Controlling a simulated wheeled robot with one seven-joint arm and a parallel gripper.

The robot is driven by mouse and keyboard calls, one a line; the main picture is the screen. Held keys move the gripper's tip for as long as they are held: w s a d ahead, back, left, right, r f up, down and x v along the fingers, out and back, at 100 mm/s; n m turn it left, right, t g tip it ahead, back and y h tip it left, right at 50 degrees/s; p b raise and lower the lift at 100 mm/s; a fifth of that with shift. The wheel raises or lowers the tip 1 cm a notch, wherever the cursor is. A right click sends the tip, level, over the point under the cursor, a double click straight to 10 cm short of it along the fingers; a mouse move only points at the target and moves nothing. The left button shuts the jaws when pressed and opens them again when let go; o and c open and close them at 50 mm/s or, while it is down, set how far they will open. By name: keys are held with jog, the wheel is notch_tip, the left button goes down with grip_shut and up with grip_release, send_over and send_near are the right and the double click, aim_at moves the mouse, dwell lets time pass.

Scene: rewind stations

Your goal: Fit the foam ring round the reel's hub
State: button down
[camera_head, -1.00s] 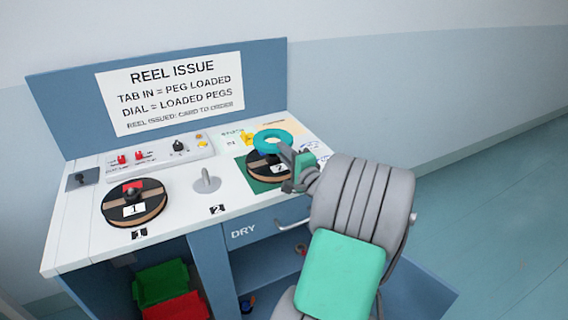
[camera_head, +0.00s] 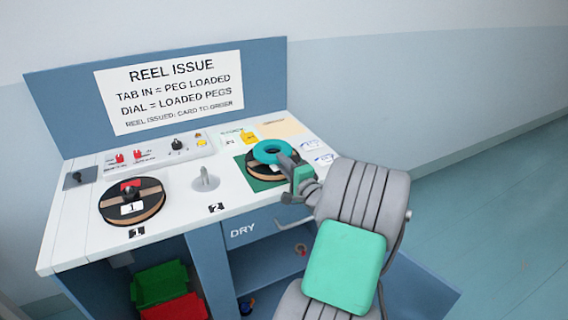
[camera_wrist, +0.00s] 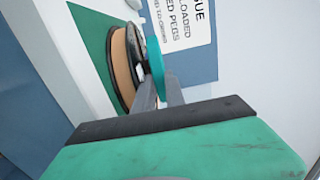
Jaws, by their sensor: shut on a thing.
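The teal foam ring (camera_head: 258,152) is level over the reel (camera_head: 256,170) on the green mat (camera_head: 262,186). My gripper (camera_head: 288,163) is shut on the ring's near right side. In the wrist view the ring (camera_wrist: 155,62) shows edge-on between my fingers (camera_wrist: 158,92), close against the black upper flange of the tan-sided reel (camera_wrist: 121,72). I cannot tell whether it touches the flange. The reel's hub is mostly hidden by the ring, so I cannot tell how far the ring is around it.
Another reel (camera_head: 118,204) with a red-marked top sits at station 1. An empty grey spindle (camera_head: 205,180) stands at station 2. A switch panel (camera_head: 160,152) is behind them. Cards lie beyond the mat, and green (camera_head: 160,283) and red bins sit below.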

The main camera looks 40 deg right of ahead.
jog(key=c, duration=1.7)
grip_release()
jog(key=shift+f, duration=0.1)
jog(key=shift+r, duration=0.2)
jog(key=shift+r+p, duration=0.6)
jog(key=shift+p, duration=0.15)
jog(key=b+v, duration=0.1)
jog(key=v, duration=1.1)
jog(key=shift+f, duration=0.15)
